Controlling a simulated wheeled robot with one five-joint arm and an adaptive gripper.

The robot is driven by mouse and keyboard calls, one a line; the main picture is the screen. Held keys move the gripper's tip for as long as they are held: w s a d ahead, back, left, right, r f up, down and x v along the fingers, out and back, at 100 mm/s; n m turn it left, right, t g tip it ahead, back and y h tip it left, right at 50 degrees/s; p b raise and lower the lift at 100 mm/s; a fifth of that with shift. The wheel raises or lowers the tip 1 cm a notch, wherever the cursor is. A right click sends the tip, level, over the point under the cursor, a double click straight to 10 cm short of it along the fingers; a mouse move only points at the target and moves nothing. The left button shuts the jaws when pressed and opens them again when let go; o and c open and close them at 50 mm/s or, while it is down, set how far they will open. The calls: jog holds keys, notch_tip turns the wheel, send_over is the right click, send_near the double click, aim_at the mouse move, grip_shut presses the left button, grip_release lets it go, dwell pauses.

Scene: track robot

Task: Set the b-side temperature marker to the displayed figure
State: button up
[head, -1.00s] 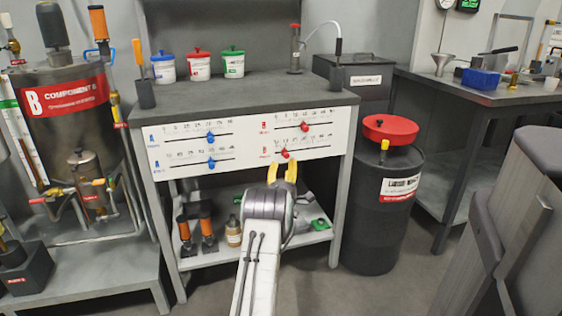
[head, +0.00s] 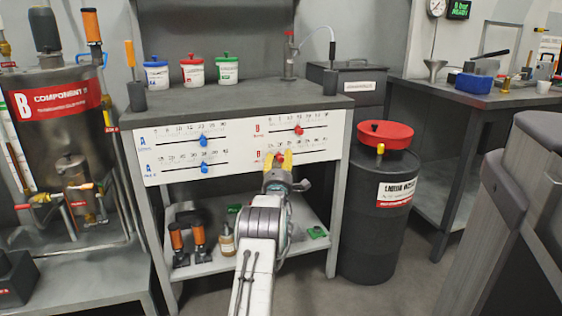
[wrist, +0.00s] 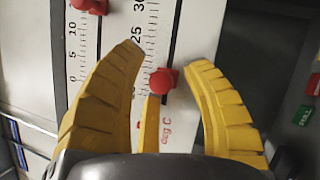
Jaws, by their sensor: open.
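The B-side temperature marker is a red knob (wrist: 162,81) on the slot of the scale marked "deg C". The scale's 25 and 30 show above the knob in the wrist view; nearer figures are partly hidden by the left finger.
The other red marker (head: 298,129) sits on the upper B slider. Two blue markers, upper (head: 203,140) and lower (head: 204,168), are on the A sliders. A green-lit display (head: 459,9) hangs at the upper right, too small to read surely. A black drum (head: 365,230) stands right of the bench.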

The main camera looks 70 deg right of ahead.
jog(key=shift+o, duration=0.2)
grip_shut()
dwell(0.3)
